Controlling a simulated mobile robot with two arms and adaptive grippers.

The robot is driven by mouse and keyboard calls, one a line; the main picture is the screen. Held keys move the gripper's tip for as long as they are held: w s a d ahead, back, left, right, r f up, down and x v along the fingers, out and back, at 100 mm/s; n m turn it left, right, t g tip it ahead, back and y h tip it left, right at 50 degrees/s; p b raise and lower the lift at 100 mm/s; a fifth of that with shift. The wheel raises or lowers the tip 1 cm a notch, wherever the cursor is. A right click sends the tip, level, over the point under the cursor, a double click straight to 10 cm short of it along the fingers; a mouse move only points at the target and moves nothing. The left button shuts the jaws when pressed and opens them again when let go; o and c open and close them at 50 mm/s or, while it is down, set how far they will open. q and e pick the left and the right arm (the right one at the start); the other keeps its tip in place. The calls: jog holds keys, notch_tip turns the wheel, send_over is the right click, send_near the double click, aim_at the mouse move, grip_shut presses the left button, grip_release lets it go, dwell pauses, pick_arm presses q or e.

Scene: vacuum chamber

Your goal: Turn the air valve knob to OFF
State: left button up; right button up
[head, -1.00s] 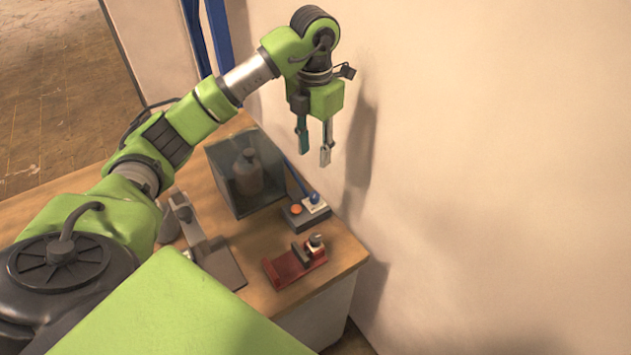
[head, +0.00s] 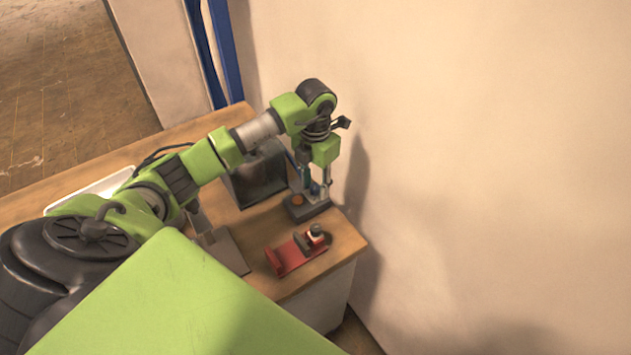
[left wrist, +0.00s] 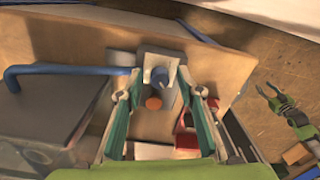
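My left gripper (head: 316,190) points down over this box in the head view. In the left wrist view, its two fingers (left wrist: 159,76) are apart, one on each side of the knob, with visible gaps. An orange button (head: 297,200) is on the same box, also seen in the wrist view (left wrist: 153,103). The knob is mostly hidden by my fingers in the head view. My right gripper (left wrist: 273,92) shows small in the wrist view, its fingers apart.
A glass chamber (head: 262,182) with a blue hose or handle (left wrist: 60,68) stands beside the box. A red fixture (head: 285,258) is near the table's front corner. A grey bracket (head: 222,250) lies to its left. The wall is close on the right.

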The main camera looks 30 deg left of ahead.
pick_arm(q)
grip_shut()
jog(key=shift+w+n, duration=0.1)
jog(key=shift+n, duration=0.3)
jog(key=n+b, duration=0.1)
jog(key=n, duration=0.2)
jog(key=shift+a+n, duration=0.1)
jog(key=shift+n, duration=0.2)
jog(key=n, duration=0.4)
jog(key=shift+n, duration=0.3)
jog(key=n, duration=0.4)
jog(key=shift+r+n, duration=0.1)
jog(key=shift+n, duration=0.2)
jog(key=shift+a+n, duration=0.1)
jog(key=shift+n, duration=2.1)
